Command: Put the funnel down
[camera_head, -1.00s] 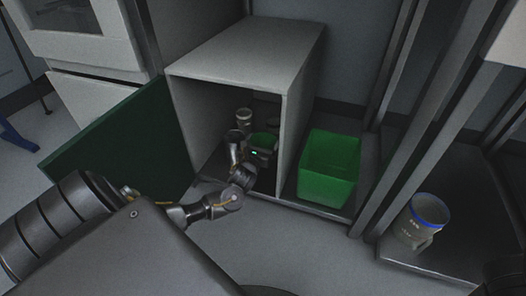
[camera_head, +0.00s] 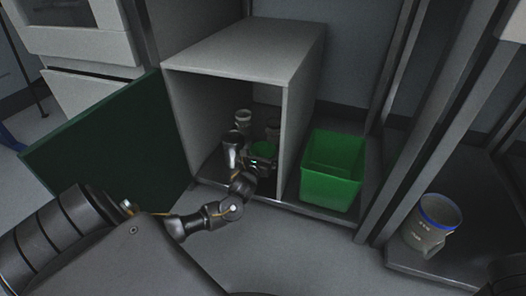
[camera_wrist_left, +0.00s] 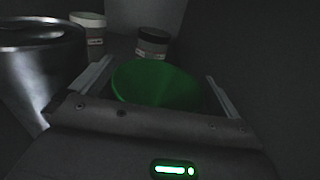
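The green funnel (camera_head: 263,149) is inside the grey cabinet (camera_head: 243,45), at the end of my left arm. My left gripper (camera_head: 262,160) reaches through the open front, low in the cabinet. In the left wrist view, the funnel's round green top (camera_wrist_left: 158,84) lies between the two fingers, with a finger close at each side. The gripper looks shut on it. The funnel's lower part is hidden by the gripper, so I cannot tell whether it touches the cabinet floor. My right gripper is not in view.
A shiny metal vessel (camera_head: 232,154) stands just left of the gripper. Jars, one pale-lidded (camera_head: 243,118), stand behind. The green cabinet door (camera_head: 110,150) is open at left. A green bin (camera_head: 332,185) stands right of the cabinet. A blue-rimmed container (camera_head: 428,226) sits farther right.

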